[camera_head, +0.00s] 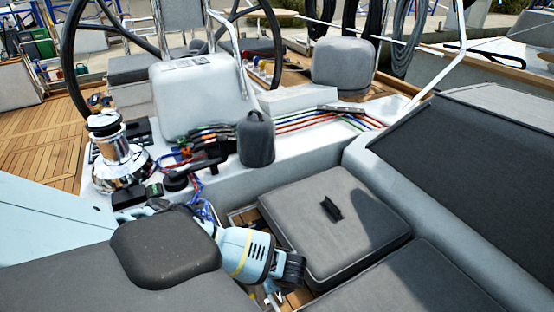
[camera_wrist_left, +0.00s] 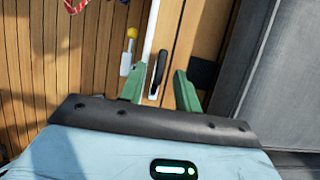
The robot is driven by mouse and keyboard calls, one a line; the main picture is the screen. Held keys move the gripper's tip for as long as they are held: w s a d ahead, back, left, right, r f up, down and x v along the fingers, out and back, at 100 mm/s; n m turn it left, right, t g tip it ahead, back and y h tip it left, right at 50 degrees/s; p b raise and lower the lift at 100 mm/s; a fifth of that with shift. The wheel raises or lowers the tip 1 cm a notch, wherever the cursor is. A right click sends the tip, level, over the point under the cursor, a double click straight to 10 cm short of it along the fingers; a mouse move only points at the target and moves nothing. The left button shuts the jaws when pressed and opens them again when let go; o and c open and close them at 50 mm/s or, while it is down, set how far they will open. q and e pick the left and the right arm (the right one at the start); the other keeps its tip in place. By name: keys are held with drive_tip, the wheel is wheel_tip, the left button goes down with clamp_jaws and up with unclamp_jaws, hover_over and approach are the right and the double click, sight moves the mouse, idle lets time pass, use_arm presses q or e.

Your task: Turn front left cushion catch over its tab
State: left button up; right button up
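My left arm comes in from the left in the head view and reaches down beside a grey cushion (camera_head: 335,225) with a black strap on top. In the left wrist view my left gripper (camera_wrist_left: 160,82) has its two green fingers apart. A slim black piece (camera_wrist_left: 160,66), possibly the catch, shows between the fingertips; I cannot tell whether either finger touches it. It lies by a white strip (camera_wrist_left: 150,40). A dark plate (camera_wrist_left: 204,72) is behind the right finger, beside a grey side face (camera_wrist_left: 262,75). In the head view the fingertips are mostly hidden. My right gripper is not in view.
A yellow-topped light piece (camera_wrist_left: 128,58) stands left of the fingers, over wood slats (camera_wrist_left: 50,60). In the head view, a chrome winch (camera_head: 118,160), coloured ropes (camera_head: 300,122) and a dark grey covered item (camera_head: 256,138) stand on the white ledge behind the arm.

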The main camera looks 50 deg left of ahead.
use_arm(q)
drive_tip(key=shift+x, duration=1.15)
drive_tip(key=shift+f, duration=0.1)
clamp_jaws()
